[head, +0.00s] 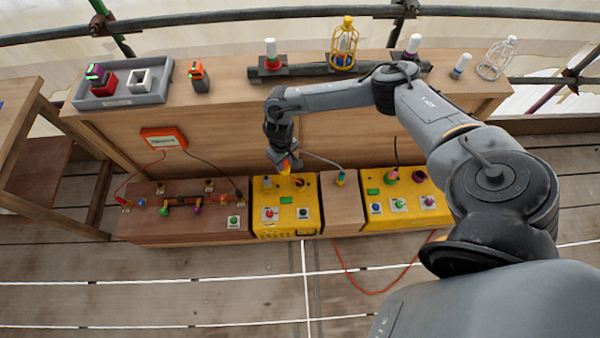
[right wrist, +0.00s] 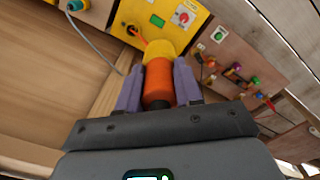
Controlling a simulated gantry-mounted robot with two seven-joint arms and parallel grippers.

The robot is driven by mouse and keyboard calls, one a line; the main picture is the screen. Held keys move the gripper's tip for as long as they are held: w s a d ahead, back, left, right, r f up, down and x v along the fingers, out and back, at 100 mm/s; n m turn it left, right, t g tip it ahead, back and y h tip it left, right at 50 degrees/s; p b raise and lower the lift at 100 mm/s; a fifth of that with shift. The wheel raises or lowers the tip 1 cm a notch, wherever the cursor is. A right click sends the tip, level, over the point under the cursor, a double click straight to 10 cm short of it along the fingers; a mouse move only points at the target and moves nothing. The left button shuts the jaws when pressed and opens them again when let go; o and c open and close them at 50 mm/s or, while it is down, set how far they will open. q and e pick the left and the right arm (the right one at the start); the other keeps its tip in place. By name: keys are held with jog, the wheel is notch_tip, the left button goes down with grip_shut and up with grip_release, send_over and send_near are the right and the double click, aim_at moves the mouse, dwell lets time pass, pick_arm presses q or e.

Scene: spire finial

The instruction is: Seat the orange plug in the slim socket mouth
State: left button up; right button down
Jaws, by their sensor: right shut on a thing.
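My right gripper (head: 286,164) is shut on the orange plug (right wrist: 158,84) and holds it over the back part of the yellow box (head: 288,230). In the right wrist view the plug lies between the two purple fingers, with a yellow collar (right wrist: 160,49) at its far end. In the head view only a bit of orange shows below the fingers. The box top has a dark round socket (head: 301,183) at the right and a pale upright fitting (head: 267,182) at the left. I cannot tell which is the slim mouth, or whether the plug touches the box. My left gripper is not in view.
A brown panel (head: 150,226) with cables stands left of the yellow box. A plain wooden block (head: 342,208) with a cabled teal plug (head: 340,178) and a second yellow box (head: 400,214) are at the right. A shelf behind holds a grey tray (head: 122,98) and several fittings.

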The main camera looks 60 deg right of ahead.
jog(key=s+d+f+m+b, duration=0.2)
jog(key=d+f+b, duration=1)
jog(key=f+b, duration=0.35)
jog(key=s+d+f+m+b, duration=0.1)
jog(key=d+f+m+b, duration=0.1)
jog(key=d+f+b, duration=1.3)
jog(key=w+a+f+b, duration=0.1)
jog(key=a+f+b, duration=0.2)
jog(key=a+b, duration=0.1)
jog(key=w+a+f+b, duration=0.2)
jog(key=a+f+b, duration=0.2)
jog(key=a, duration=0.1)
jog(key=w+a+f+b, duration=0.1)
jog(key=a+f+b, duration=0.2)
jog(key=a+b, duration=0.1)
jog(key=shift+w+a+f+b, duration=0.15)
jog(key=shift+w+f+b, duration=0.15)
jog(key=shift+b, duration=0.2)
jog(key=shift+r, duration=0.1)
jog(key=c, duration=0.8)
grip_release()
jog(key=shift+o, duration=0.2)
